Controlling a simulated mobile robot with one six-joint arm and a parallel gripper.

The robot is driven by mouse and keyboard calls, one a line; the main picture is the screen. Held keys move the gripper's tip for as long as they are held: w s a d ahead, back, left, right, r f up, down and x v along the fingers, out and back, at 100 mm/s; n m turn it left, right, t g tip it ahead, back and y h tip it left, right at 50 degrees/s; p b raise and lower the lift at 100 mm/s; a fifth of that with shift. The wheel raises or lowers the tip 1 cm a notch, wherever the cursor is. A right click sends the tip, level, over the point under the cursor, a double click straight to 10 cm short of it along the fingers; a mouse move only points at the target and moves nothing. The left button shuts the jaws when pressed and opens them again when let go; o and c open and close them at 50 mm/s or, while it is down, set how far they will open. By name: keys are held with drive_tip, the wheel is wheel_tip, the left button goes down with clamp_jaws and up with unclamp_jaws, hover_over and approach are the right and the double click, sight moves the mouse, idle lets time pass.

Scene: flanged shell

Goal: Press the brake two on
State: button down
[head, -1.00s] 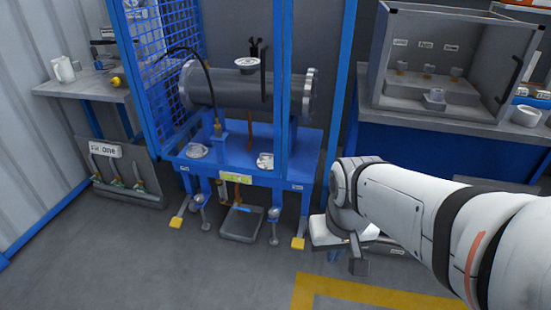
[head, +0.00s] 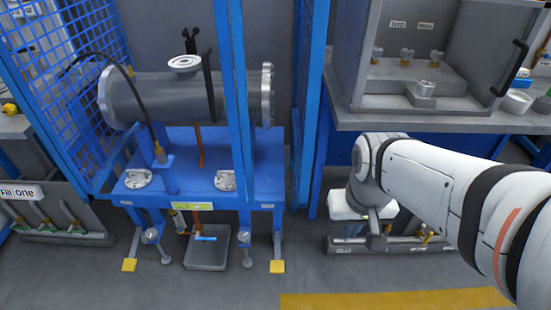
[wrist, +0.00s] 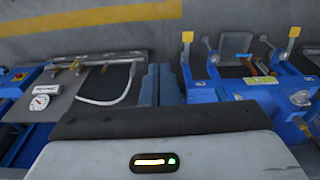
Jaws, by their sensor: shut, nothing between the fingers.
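Two yellow brake pedals stick out low at the front of the blue wheeled stand, the left pedal (head: 129,265) and the right pedal (head: 277,267). Both also show in the wrist view, one near the middle (wrist: 187,37) and one to the right (wrist: 294,32). The small labels on the stand are too blurred to tell which is brake two. My gripper (head: 376,240) is shut and empty, to the right of the right pedal and apart from it. In the wrist view its fingers (wrist: 160,84) point toward the floor in front of the stand.
The blue stand (head: 200,160) carries a grey flanged shell (head: 165,97). A grey drip tray (head: 207,248) lies between the pedals. A low valve panel (head: 345,245) is behind my gripper, below the grey bench (head: 450,121). The floor in front of the stand is clear.

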drive_tip(key=w+a+f+n+g+b, duration=0.1)
drive_tip(key=w+a+f+n+b, duration=0.15)
drive_tip(key=w+f, duration=0.8)
drive_tip(key=w+a+f+n+b, duration=0.2)
drive_tip(key=w+a+f+n, duration=0.2)
drive_tip(key=w+f, duration=0.7)
drive_tip(key=w+a+f+n+b, duration=0.1)
drive_tip(key=a+f, duration=0.1)
drive_tip(key=f, duration=0.9)
drive_tip(key=w+a+f+n+b, duration=0.1)
drive_tip(key=w+a+f+n, duration=0.1)
drive_tip(key=f, duration=0.9)
drive_tip(key=w+a+f+n+g+h+b, duration=0.1)
drive_tip(key=a+f, duration=0.3)
drive_tip(key=f, duration=0.7)
drive_tip(key=shift+w+a+f+n, duration=0.2)
drive_tip(key=shift+f+n, duration=0.15)
drive_tip(key=shift+f, duration=0.1)
